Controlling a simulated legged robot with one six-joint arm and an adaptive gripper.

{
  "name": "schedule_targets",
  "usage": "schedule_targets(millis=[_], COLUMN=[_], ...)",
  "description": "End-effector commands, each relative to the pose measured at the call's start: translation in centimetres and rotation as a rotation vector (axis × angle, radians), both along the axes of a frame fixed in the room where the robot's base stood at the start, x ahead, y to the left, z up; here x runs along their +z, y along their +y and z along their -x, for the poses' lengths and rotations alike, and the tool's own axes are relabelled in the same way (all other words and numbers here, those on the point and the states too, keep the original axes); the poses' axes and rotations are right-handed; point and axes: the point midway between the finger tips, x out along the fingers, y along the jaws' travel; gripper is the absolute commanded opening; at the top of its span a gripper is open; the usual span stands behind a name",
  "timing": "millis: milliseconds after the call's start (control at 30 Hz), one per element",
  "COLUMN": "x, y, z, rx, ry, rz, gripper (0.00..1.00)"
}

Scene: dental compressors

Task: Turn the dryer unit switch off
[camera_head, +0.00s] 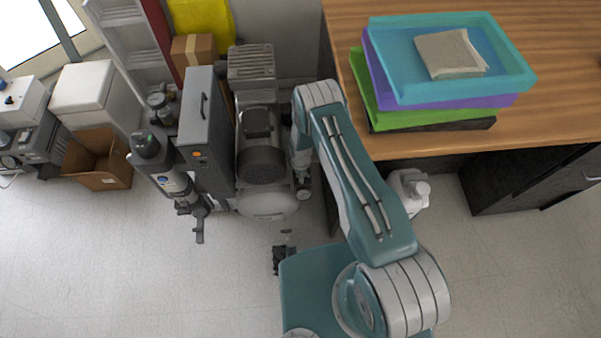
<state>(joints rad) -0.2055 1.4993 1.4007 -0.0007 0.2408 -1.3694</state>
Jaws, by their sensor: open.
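The dryer unit looks to be the tall grey box (208,108) with a dark handle on top, left of centre. A small orange spot (197,154) on its front face may be the switch; its position is too small to read. My arm reaches up from the lower right and bends down beside the compressor. My gripper (303,190) is small in view at the compressor's right side, apart from the dryer unit. It is open, and I see nothing held in it. The compressor's body stands between my gripper and the dryer unit.
The compressor motor and tank (262,165) stand right of the dryer unit. A filter assembly (160,170) stands at its left. A wooden desk (560,60) with stacked trays (400,90) fills the upper right. An open cardboard box (98,160) sits left. The floor in front is mostly clear.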

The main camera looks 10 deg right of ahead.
Motion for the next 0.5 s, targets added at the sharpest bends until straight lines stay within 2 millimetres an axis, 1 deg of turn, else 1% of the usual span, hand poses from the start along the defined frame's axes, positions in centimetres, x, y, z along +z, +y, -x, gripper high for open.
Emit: schedule_targets(millis=[67,100,167,200,500], x=[0.03,0.04,0.05,0.06,0.01], y=[-0.11,-0.13,-0.15,-0.15,-0.1], z=[-0.01,-0.01,-0.01,-0.02,-0.05], rx=[-0.001,-0.002,-0.002,-0.002,-0.006], ry=[0.0,0.0,0.0,0.0,0.0], rz=[-0.001,-0.002,-0.002,-0.002,0.0], gripper=[0.54,0.36,0.1,0.0,0.0])
